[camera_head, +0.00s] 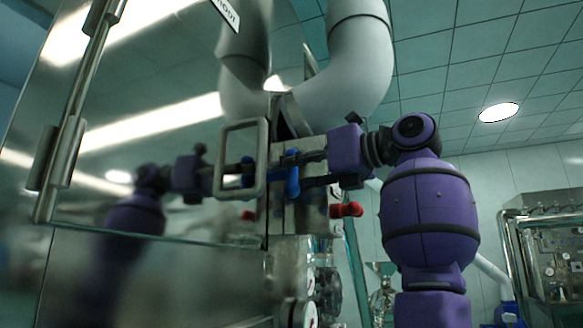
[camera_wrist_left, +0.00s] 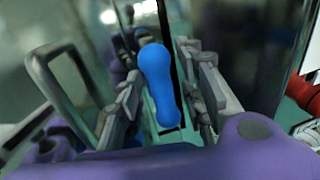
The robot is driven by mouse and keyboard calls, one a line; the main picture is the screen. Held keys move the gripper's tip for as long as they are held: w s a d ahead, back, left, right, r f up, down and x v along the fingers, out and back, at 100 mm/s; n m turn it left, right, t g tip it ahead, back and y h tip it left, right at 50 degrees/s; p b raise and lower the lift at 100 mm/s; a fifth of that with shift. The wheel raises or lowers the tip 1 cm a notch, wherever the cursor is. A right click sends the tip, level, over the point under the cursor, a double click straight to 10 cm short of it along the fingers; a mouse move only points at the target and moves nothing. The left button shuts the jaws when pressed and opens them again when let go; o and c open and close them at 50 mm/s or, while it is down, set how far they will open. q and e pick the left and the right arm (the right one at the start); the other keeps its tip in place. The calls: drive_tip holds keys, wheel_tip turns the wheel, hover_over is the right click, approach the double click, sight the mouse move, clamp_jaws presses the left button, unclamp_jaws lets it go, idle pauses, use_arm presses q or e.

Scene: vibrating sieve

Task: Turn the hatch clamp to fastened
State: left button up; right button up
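The hatch clamp has a blue handle (camera_head: 292,182) at the edge of a shiny steel hatch (camera_head: 150,130) in the head view. In the left wrist view the blue handle (camera_wrist_left: 160,85) stands nearly upright, its rounded end toward the top. My left gripper (camera_head: 300,160) is at the clamp and hides part of it. In the left wrist view the fingers of my left gripper (camera_wrist_left: 162,95) are apart, one on each side of the blue handle. I cannot tell whether either finger touches it. My right gripper is not in view.
A steel loop handle (camera_head: 240,160) stands out from the hatch close to my left gripper. A red handle (camera_head: 347,210) sits just below right of the clamp. Large grey pipes (camera_head: 360,60) rise above. The hatch mirrors my arm.

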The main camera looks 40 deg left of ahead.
use_arm(q)
clamp_jaws()
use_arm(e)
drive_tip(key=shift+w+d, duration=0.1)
